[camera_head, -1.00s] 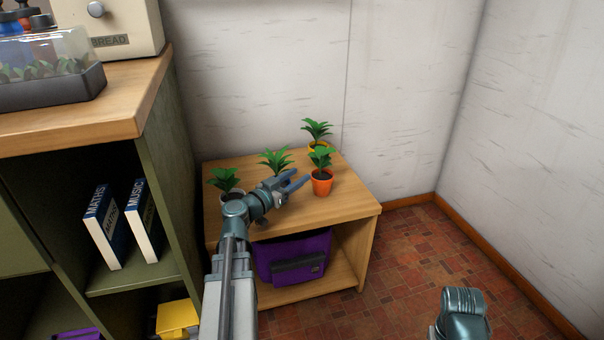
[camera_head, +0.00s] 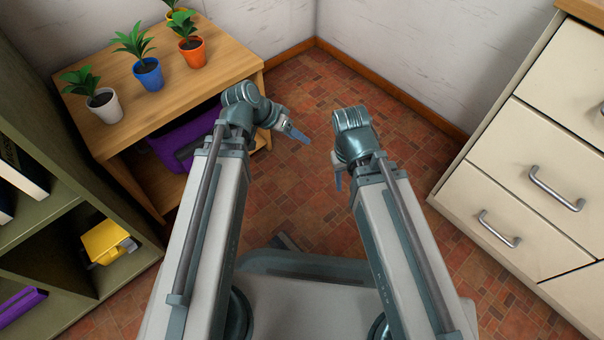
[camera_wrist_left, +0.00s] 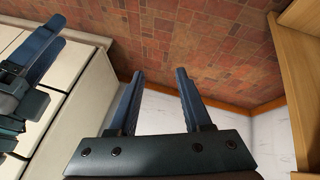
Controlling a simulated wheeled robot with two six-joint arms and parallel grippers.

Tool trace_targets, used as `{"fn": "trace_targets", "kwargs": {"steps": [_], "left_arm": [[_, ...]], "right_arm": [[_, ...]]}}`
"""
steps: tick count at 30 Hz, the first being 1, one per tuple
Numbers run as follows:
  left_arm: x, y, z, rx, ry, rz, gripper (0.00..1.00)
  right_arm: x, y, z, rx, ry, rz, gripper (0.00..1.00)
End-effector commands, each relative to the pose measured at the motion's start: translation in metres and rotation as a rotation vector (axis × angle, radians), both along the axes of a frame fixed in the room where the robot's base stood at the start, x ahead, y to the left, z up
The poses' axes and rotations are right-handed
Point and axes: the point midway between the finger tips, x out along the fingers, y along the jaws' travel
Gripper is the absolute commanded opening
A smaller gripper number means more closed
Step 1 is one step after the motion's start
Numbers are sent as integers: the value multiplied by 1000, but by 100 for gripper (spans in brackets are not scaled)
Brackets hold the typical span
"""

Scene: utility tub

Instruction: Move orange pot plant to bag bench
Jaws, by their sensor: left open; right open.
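The orange pot plant (camera_head: 191,52) stands upright on the wooden bench (camera_head: 215,88), near its right side. A purple bag (camera_head: 180,141) sits on the bench's lower shelf, partly hidden by my left arm. My left gripper (camera_head: 298,135) is to the right of the bench, apart from the plant, over the floor. In the left wrist view its two fingers (camera_wrist_left: 158,100) are spread with nothing between them.
Blue (camera_head: 148,75), white (camera_head: 104,104) and yellow (camera_head: 172,18) pot plants share the bench. A green shelf unit (camera_head: 52,215) holding a yellow object (camera_head: 105,242) stands left. A cream drawer cabinet (camera_head: 530,190) stands right. The tiled floor (camera_head: 310,95) between is clear.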

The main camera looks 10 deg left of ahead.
Motion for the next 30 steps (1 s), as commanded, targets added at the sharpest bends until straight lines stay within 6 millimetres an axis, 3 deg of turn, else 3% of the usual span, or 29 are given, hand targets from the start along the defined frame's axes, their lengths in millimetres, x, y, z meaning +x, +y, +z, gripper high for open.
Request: {"fn": "trace_targets", "kwargs": {"steps": [1, 3, 6, 10, 15, 25, 30], "left_arm": [[-21, -18, -11, 71, 79, -20, 49], [-44, -28, -24, 182, 176, -10, 49], [-71, -35, -34, 336, 267, 26, 49], [-92, -35, -37, 491, 320, 85, 49], [-103, -32, -36, 589, 335, 138, 49], [-104, -31, -35, 601, 335, 148, 49], [-104, -31, -23, 600, 335, 146, 49]], "right_arm": [[0, 0, 0, 0, 0, 0, 50], [0, 0, 0, 0, 0, 0, 50], [0, 0, 0, 0, 0, 0, 50], [0, 0, 0, 0, 0, 0, 50], [0, 0, 0, 0, 0, 0, 50], [0, 0, 0, 0, 0, 0, 50], [0, 0, 12, 0, 0, 1, 50]]}}
